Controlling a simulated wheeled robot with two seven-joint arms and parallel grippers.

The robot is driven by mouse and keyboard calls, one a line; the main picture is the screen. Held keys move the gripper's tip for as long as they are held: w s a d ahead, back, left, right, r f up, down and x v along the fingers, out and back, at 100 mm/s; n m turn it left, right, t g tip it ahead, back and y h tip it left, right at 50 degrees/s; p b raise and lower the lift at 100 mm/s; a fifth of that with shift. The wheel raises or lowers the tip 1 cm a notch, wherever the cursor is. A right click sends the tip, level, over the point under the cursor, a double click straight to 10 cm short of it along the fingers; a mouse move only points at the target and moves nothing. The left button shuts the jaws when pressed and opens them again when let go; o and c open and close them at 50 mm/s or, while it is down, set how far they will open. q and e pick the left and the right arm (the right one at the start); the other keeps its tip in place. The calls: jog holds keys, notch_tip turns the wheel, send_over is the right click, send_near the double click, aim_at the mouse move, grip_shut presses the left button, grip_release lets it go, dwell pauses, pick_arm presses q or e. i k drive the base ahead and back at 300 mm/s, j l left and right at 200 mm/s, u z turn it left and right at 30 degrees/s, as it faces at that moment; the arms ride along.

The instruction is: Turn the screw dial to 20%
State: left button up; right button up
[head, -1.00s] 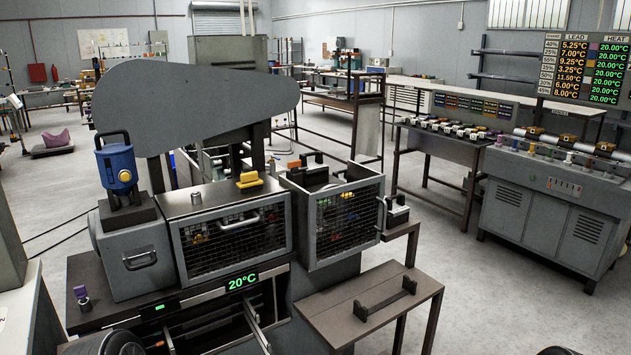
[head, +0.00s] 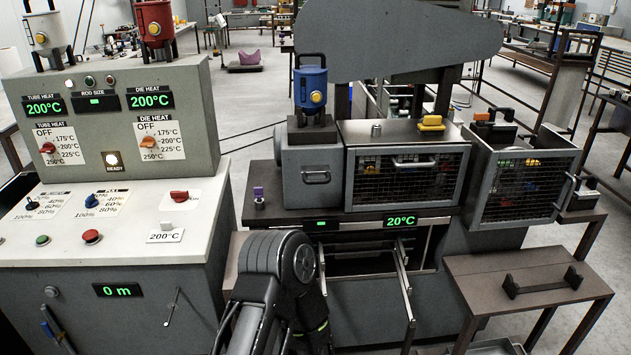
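The control console (head: 140,262) stands at the left in the head view. On its sloped white top is the screw dial (head: 32,203), a small dark knob with percent marks beside it. Its label is partly legible, and the mark it points at is too small to tell. To its right is the pull dial (head: 92,201), with a blue knob and its own percent marks. Part of one of my arms rises at the bottom middle, to the right of the console. Neither gripper shows, and nothing of mine touches the dial.
A red knob (head: 179,196), a green button (head: 43,240) and a red button (head: 92,237) share the console top. Heat dials and 200°C displays are on the upright panel. The extruder (head: 400,180) stands right of the console, with a small brown table (head: 530,285) beyond.

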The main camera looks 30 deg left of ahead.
aim_at(32, 205)
jog(key=u, duration=2.3)
